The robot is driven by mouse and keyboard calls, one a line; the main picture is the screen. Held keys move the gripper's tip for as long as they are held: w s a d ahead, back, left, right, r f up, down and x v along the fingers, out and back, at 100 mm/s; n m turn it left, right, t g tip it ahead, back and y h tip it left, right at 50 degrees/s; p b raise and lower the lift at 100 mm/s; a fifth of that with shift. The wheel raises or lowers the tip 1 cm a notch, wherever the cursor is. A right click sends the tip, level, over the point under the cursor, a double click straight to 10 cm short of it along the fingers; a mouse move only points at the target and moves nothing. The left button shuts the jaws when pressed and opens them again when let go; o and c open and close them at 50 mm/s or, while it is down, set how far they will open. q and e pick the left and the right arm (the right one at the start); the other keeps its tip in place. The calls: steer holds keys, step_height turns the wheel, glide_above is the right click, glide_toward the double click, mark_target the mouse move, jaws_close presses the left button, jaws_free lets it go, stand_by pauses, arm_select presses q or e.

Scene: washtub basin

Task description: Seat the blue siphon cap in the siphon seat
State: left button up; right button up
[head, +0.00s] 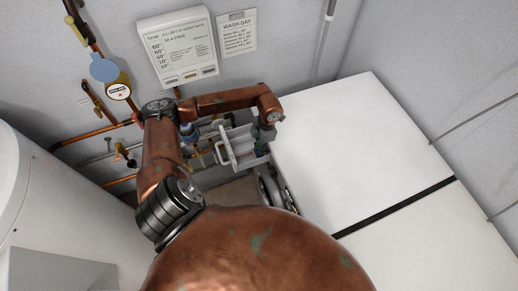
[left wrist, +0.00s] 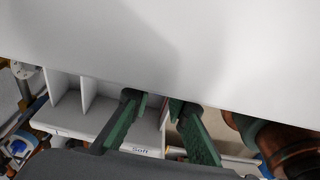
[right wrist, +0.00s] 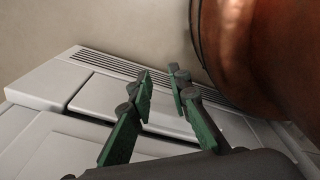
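My left gripper (head: 259,150) points down over the right part of a pulled-out white drawer (head: 226,150) with compartments. In the left wrist view its green fingers (left wrist: 158,112) are apart with nothing seen between them, and the drawer (left wrist: 100,116) below carries the label "Soft". I cannot make out the blue siphon cap for certain; nor can I pick out the siphon seat. A small blue item (head: 189,129) shows behind my left arm, left of the drawer; it is too small to identify. My right gripper (right wrist: 162,84) is open and empty above a white panel; it is hidden in the head view.
A large white appliance top (head: 345,150) lies right of the drawer, close to my left gripper. Copper pipes and a gauge (head: 118,91) line the wall at left. A white cylindrical tank (head: 50,195) stands at the far left. A slotted grille (right wrist: 110,64) lies beyond my right gripper.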

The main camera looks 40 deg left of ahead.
arm_select(q)
step_height(320, 180, up, 12)
steer(key=w, duration=0.1)
steer(key=shift+w+d, duration=0.25)
steer(key=shift+d, duration=0.15)
stand_by(0.4)
